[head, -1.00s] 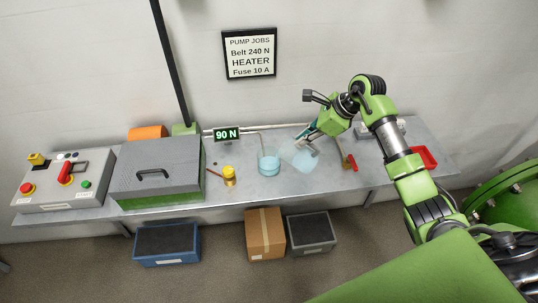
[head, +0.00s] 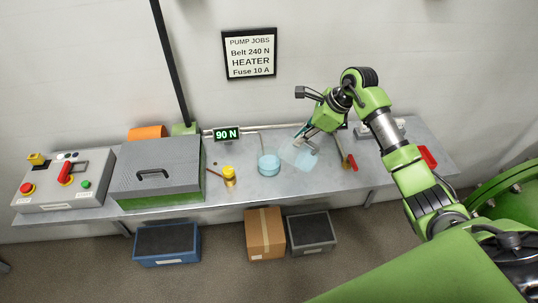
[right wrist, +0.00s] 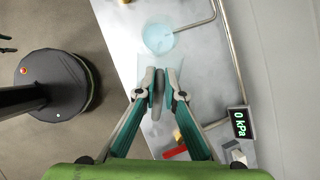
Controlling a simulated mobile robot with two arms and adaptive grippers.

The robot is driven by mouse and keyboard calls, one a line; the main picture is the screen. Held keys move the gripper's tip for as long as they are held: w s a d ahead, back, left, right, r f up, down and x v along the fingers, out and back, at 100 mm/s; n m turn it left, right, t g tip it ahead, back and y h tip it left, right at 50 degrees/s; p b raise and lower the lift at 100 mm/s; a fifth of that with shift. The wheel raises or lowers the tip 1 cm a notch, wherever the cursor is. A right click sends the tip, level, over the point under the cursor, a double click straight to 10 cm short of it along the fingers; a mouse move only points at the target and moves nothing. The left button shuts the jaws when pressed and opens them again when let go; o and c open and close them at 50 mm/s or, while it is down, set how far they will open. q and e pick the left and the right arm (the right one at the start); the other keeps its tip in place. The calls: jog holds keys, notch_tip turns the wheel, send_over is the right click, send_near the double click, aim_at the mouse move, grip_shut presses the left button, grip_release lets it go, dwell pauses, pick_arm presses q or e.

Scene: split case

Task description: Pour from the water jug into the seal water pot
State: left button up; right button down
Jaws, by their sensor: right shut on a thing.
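The water jug (head: 296,153) is a pale blue, see-through vessel, held in my right gripper (head: 314,143) and tilted toward the left. The right wrist view shows the fingers of my right gripper (right wrist: 161,84) closed on its grey handle, with the pale jug (right wrist: 147,66) partly hidden behind them. The seal water pot (head: 268,164) is a clear round pot with light blue water, standing on the bench just left of the jug. It also shows in the right wrist view (right wrist: 159,38), beyond the fingertips. No stream of water is visible. My left gripper is not in view.
A thin pipe (right wrist: 206,18) runs to the pot from the back. A yellow pot (head: 229,176) and a grey lidded case (head: 157,165) stand to the left. A red-handled valve (head: 350,162) and a red tray (head: 428,156) lie to the right.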

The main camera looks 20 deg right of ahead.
aim_at(317, 147)
jog(key=shift+w+a+r+g+h, duration=0.3)
dwell(1.0)
jog(key=shift+s+d+f+t+y, duration=0.5)
jog(key=shift+s+f+t+y, duration=0.1)
jog(key=shift+f+y, duration=0.15)
jog(key=shift+s+d+f, duration=0.1)
jog(key=shift+s+d, duration=0.05)
jog(key=shift+d, duration=0.15)
jog(key=shift+s+d+f+t+y, duration=0.1)
jog(key=shift+f+t+y, duration=0.3)
jog(key=shift+t+y, duration=0.1)
jog(key=shift+s+d+f+t+y, duration=0.7)
jog(key=shift+d+f+y, duration=0.05)
jog(key=shift+f+y, duration=0.1)
jog(key=s+d+f+t+y, duration=0.2)
jog(key=s+d, duration=0.1)
jog(key=shift+d+t+y, duration=0.25)
jog(key=shift+t+y, duration=0.15)
jog(key=shift+s+d+f+t+y, duration=0.5)
jog(key=shift+d+f+t+y, duration=0.15)
jog(key=shift+t+y, duration=0.05)
jog(key=shift+s+d+f+t+y, duration=0.25)
jog(key=shift+f+t+y, duration=0.05)
jog(key=shift+f, duration=0.15)
jog(key=shift+s+d+f+t+y, duration=0.2)
jog(key=shift+d+f+t+y, duration=0.1)
jog(key=shift+f, duration=0.1)
